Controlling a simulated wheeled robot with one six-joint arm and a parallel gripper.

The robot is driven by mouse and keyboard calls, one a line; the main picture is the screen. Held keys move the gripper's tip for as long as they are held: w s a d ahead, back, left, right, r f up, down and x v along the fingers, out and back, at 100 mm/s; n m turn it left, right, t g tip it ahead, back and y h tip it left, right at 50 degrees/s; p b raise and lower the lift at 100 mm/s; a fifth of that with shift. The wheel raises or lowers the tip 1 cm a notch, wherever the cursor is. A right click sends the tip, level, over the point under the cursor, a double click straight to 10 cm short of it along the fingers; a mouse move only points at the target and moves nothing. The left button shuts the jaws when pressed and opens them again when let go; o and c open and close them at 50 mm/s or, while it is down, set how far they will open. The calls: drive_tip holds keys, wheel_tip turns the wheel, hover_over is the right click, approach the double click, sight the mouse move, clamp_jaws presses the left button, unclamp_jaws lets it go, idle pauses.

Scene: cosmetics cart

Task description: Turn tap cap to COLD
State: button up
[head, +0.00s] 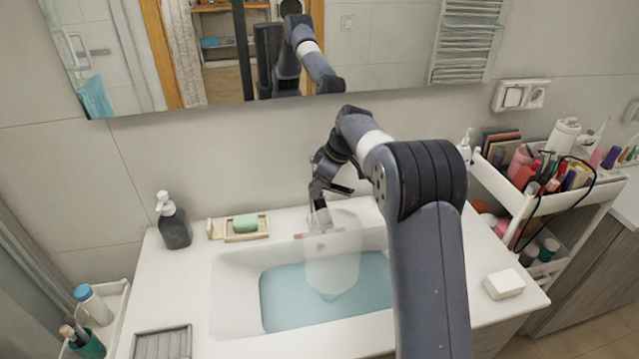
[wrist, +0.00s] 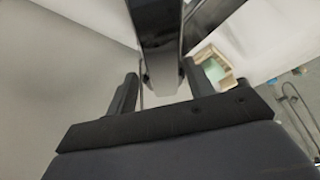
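The tap (head: 319,216) stands at the back of the sink, mostly hidden by my gripper (head: 328,188), which is lowered over its top. The wrist view shows a dark, shiny part, apparently the tap (wrist: 161,40), between the two fingers of my gripper (wrist: 160,80). The fingers are spread, with a gap visible beside this part; firm contact cannot be made out. The cap's markings and its turn cannot be read. A pale translucent column (head: 333,262) spreads below the tap into the sink (head: 236,300), over bluish water (head: 285,297).
Left of the sink are a dark soap pump (head: 174,226) and a wooden dish with green soap (head: 246,223). A white block (head: 504,284) lies on the right counter. A crowded cosmetics cart (head: 545,203) stands at right. A mirror (head: 390,50) hangs behind.

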drive_tip(key=o, duration=0.3)
drive_tip(key=shift+a, duration=0.1)
drive_tip(key=shift+r, duration=0.1)
drive_tip(key=b+v, duration=0.1)
drive_tip(key=v, duration=0.9)
drive_tip(key=shift+d+r, duration=0.25)
drive_tip(key=shift+r, duration=0.05)
drive_tip(key=shift+f, duration=0.15)
drive_tip(key=x, duration=0.5)
drive_tip(key=p+x, duration=0.1)
drive_tip(key=x, duration=0.4)
drive_tip(key=shift+a+f, duration=0.1)
drive_tip(key=shift+a, duration=0.2)
drive_tip(key=shift+f, duration=0.15)
